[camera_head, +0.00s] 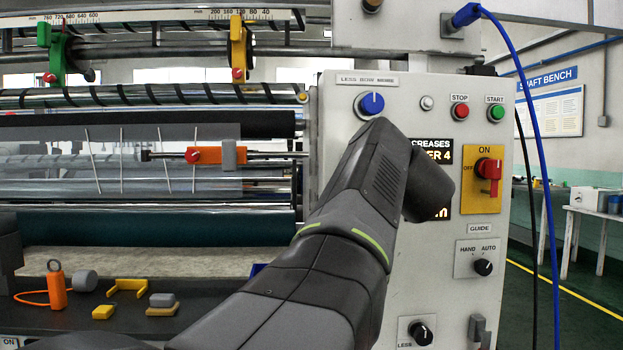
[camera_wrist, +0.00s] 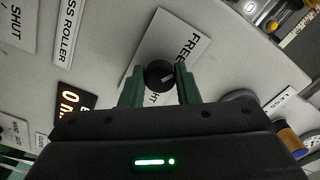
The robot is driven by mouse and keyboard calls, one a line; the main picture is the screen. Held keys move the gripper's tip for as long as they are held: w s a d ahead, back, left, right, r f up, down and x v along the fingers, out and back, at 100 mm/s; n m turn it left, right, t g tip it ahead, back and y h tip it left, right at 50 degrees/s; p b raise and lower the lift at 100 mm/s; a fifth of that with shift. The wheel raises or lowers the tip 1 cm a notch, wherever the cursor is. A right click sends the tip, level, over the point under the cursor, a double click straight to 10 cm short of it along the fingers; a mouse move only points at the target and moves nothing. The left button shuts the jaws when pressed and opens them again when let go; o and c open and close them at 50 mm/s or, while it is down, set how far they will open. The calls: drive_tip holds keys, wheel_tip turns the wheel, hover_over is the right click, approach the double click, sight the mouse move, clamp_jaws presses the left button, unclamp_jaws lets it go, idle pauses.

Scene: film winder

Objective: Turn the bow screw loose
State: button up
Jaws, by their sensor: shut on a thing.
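In the wrist view, a round black knob (camera_wrist: 160,74) sits on a white plate (camera_wrist: 180,42) lettered FREE at one end and "HT" at the other, the rest of that word hidden. A pale mark on the knob's face points right and slightly up in that view. My gripper (camera_wrist: 160,68) has one green finger on each side of the knob and is shut on it. No bow lettering shows near this knob. In the head view, my arm hides the gripper and this knob. A blue knob (camera_head: 370,104) under a LESS BOW MORE label is on the grey panel (camera_head: 330,130).
The panel also has a STOP button (camera_head: 460,111), a START button (camera_head: 496,112), a red switch (camera_head: 488,170) and a HAND/AUTO knob (camera_head: 482,267). A blue cable (camera_head: 535,150) hangs at its right. Loose parts lie on a dark shelf (camera_head: 200,300) at left.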

drive_tip(key=shift+f, duration=0.1)
idle(0.3)
drive_tip(key=o, duration=1)
drive_tip(key=shift+c, duration=0.2)
